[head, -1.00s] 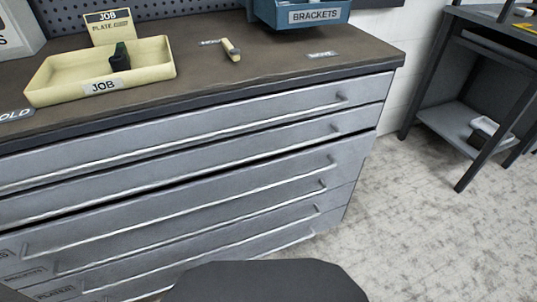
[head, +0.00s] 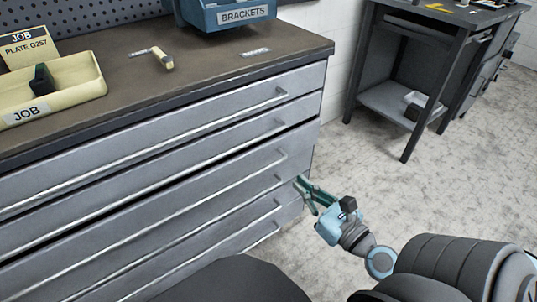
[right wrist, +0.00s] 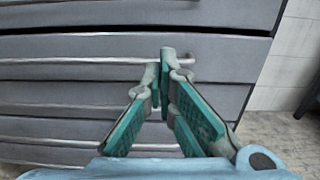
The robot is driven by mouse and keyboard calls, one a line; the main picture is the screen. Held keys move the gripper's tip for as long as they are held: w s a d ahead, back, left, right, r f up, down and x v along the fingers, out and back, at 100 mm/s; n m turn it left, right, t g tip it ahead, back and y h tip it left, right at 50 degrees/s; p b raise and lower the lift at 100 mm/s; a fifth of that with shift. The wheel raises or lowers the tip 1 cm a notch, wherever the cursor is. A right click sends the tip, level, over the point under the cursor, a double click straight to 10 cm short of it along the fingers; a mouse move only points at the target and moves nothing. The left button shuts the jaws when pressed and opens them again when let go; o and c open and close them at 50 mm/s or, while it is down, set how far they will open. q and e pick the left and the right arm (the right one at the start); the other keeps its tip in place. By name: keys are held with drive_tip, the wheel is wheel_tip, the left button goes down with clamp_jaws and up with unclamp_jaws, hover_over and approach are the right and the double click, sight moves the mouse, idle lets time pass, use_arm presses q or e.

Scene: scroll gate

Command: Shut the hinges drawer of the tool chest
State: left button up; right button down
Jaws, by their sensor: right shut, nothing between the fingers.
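The grey tool chest (head: 150,170) has several wide drawers with long pale bar handles. No drawer label is readable now, so I cannot tell which is the hinges drawer. A dark gap (head: 150,190) runs above one middle drawer front; it also shows in the right wrist view (right wrist: 100,30). My right gripper (head: 299,182) is at the chest's right end, by the lower handles' ends. In the right wrist view its green fingers (right wrist: 160,65) are shut and empty, in front of a handle bar (right wrist: 100,60). Contact is unclear. My left gripper is not in view.
On the chest top are a yellow JOB tray (head: 80,90), a blue BRACKETS bin (head: 200,22) and a small pale-handled item (head: 162,60). A dark workbench (head: 420,75) stands at the back right. Speckled floor (head: 370,180) is clear right of the chest.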

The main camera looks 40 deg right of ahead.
approach(263, 148)
drive_tip(key=w+p, duration=0.3)
drive_tip(key=w, duration=0.3)
drive_tip(key=shift+w+r, duration=0.1)
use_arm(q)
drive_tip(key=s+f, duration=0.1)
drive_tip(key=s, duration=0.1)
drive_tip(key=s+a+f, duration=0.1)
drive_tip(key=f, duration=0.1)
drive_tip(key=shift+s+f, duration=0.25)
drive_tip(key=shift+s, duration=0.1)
use_arm(e)
drive_tip(key=shift+w+f, duration=0.2)
drive_tip(key=shift+w, duration=0.2)
